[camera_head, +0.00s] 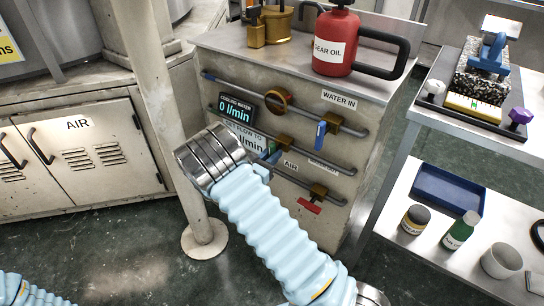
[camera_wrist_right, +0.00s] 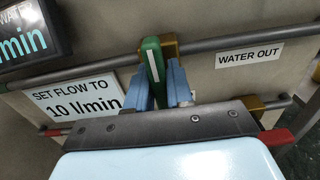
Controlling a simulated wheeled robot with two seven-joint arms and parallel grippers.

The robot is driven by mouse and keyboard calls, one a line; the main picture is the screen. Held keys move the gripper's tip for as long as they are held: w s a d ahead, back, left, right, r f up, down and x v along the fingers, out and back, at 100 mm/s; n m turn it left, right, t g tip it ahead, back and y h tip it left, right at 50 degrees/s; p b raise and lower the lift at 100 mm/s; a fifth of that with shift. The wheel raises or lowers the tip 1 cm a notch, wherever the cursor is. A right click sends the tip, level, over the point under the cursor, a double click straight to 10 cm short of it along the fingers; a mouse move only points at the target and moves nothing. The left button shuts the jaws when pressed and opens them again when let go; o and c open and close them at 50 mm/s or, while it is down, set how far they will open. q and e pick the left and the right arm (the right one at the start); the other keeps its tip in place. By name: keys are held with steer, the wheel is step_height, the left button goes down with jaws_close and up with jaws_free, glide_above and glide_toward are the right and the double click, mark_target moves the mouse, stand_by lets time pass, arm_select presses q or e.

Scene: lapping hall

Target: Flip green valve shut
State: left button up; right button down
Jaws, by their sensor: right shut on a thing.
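The green valve handle (camera_wrist_right: 153,60) with a white stripe sits on a brass valve body (camera_wrist_right: 171,46) on the WATER OUT pipe. In the right wrist view it points across the pipe, between the two blue fingers of my right gripper (camera_wrist_right: 160,85), which is shut on it. In the head view my right gripper (camera_head: 271,153) reaches the middle pipe of the panel, and my wrist and sleeve hide part of that area. Its brass valve (camera_head: 283,142) shows there. My left gripper is out of view; only a bit of my left sleeve shows at the bottom left.
The cooling water display (camera_head: 236,108) reads 0 l/min. A blue lever (camera_head: 321,134) is on the upper pipe, and a red lever (camera_head: 309,207) is on the lowest pipe. A red oil can (camera_head: 335,45) stands on top. A pole (camera_head: 158,100) stands left of my right wrist.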

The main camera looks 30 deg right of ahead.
steer(key=c, duration=1.1)
jaws_free()
steer(key=shift+a, duration=0.1)
steer(key=v, duration=1.3)
steer(key=shift+s+a+b, duration=0.2)
steer(key=shift+a+b, duration=0.1)
steer(key=shift+b, duration=0.05)
steer(key=shift+f, duration=0.15)
